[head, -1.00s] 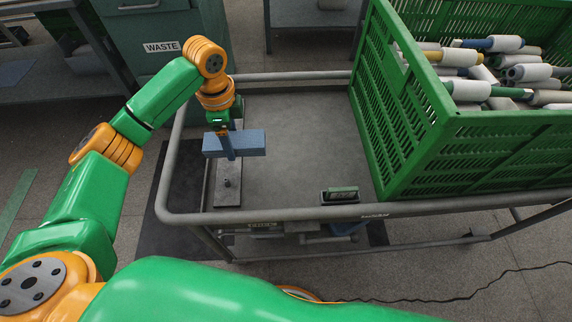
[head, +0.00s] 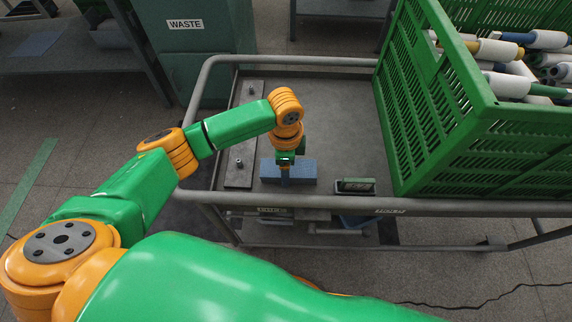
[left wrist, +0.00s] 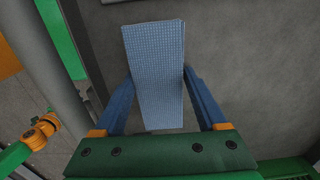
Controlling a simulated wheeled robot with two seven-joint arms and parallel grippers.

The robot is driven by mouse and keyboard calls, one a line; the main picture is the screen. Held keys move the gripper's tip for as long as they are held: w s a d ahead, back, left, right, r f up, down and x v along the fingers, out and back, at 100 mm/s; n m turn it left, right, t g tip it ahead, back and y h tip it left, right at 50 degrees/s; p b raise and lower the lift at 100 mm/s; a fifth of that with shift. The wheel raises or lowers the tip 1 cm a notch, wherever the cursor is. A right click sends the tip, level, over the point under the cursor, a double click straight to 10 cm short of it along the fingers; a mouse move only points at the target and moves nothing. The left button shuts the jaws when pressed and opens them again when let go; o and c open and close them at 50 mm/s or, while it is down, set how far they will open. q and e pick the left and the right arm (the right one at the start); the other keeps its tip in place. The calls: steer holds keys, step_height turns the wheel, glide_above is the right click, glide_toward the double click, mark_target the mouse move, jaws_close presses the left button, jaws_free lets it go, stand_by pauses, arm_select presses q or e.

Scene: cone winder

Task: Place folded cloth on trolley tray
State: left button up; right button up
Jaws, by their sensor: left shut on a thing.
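My left gripper (head: 285,177) is shut on the folded blue cloth (head: 305,171), gripping it across the middle. The cloth is low over the front part of the trolley tray (head: 330,110), between the metal plate and the small display box. I cannot tell whether it touches the tray. In the left wrist view the checked cloth (left wrist: 157,65) lies between the two blue fingers of the left gripper (left wrist: 158,90), with the grey tray behind it. My right gripper is not in view.
A metal plate with pegs (head: 239,163) lies on the tray's left. A small display box (head: 355,186) sits at the front rail. A green crate (head: 425,110) of yarn cones fills the right. The tray's middle and back are clear. A waste bin (head: 195,60) stands behind.

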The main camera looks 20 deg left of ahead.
arm_select(q)
steer(key=o, duration=1.2)
steer(key=shift+o, duration=0.2)
step_height(320, 180, up, 12)
steer(key=p, duration=0.3)
steer(key=shift+r, duration=0.15)
